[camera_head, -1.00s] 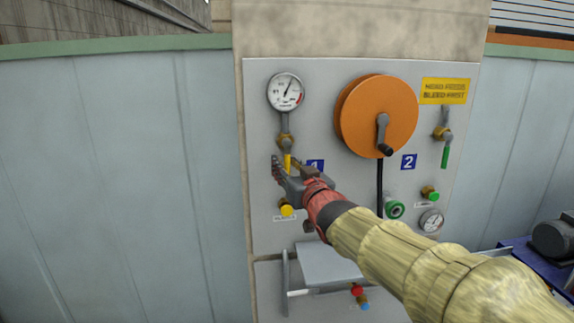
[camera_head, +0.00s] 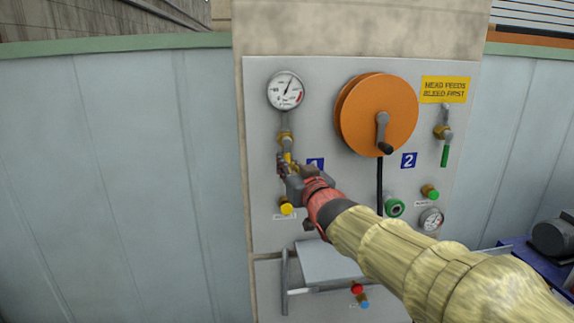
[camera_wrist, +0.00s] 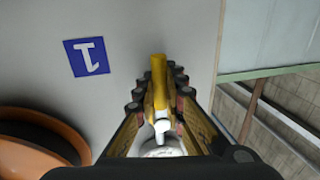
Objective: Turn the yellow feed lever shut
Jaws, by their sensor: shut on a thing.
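The yellow feed lever (camera_head: 288,157) hangs down from a brass valve (camera_head: 284,139) below the upper left gauge (camera_head: 286,90). My gripper (camera_head: 286,164) is at the lever and shut on it. In the wrist view the yellow lever (camera_wrist: 159,82) stands between the two fingers of my gripper (camera_wrist: 160,95), with its end showing past the fingertips. In the head view the fingers hide the lower part of the lever.
An orange reel (camera_head: 365,115) with a crank is right of the lever. A yellow knob (camera_head: 286,208) sits just below my gripper. A green lever (camera_head: 445,156) hangs at the right. A grey shelf (camera_head: 328,262) juts out below.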

